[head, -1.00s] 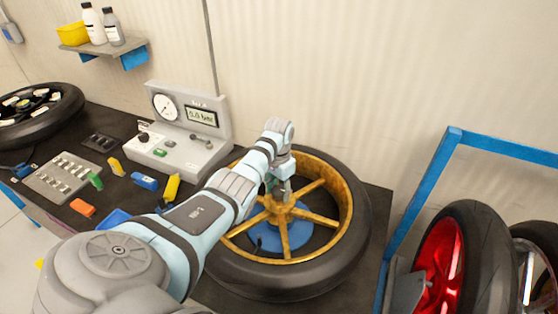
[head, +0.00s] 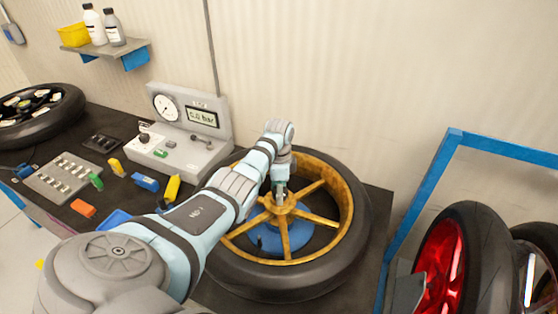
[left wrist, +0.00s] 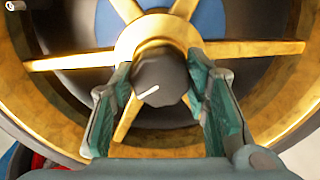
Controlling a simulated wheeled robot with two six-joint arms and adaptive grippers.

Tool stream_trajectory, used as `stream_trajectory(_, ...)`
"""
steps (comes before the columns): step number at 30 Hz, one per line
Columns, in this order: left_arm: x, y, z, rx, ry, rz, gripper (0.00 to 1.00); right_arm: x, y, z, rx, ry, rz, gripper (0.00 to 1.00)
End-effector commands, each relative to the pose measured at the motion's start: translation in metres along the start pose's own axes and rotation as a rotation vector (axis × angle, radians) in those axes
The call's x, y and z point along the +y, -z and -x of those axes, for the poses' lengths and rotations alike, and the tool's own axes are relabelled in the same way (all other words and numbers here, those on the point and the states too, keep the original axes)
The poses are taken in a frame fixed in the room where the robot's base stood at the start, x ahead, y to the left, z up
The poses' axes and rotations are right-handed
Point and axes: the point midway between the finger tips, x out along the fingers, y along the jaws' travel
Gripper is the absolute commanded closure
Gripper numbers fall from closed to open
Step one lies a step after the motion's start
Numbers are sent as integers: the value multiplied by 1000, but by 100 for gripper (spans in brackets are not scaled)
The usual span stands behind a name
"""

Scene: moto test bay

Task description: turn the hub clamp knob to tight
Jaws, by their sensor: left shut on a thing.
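The hub clamp knob (left wrist: 160,80) is dark and round with a white pointer line, at the centre of the gold-spoked wheel (head: 318,250). In the left wrist view the line points to the lower left. My left gripper (head: 280,196) reaches down to the hub from above. Its green-padded fingers (left wrist: 160,92) are on both sides of the knob, shut on it. In the head view the knob is hidden by the gripper. My right gripper is in neither view.
A grey gauge unit (head: 185,130) with a dial and a display reading 0.0 bar stands behind left of the wheel. Small coloured items and a grey tray (head: 65,175) lie left. A blue rack (head: 420,190) with red-rimmed wheels stands right.

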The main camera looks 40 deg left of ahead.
Motion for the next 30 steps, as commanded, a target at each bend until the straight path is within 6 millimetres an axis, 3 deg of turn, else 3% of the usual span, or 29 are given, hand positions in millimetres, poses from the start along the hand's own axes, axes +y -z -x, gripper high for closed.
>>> stream_trajectory(16, 3, -1, -3, -4, -10, -32, 86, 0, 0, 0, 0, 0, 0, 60)
stream_trajectory(17, 3, -1, -3, -4, -10, -32, 56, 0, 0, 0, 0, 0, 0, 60)
stream_trajectory(20, 2, 0, -2, -3, -8, -31, 40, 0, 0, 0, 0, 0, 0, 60)
stream_trajectory(30, 0, 0, 1, -1, -2, -29, 38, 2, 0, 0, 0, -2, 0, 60)
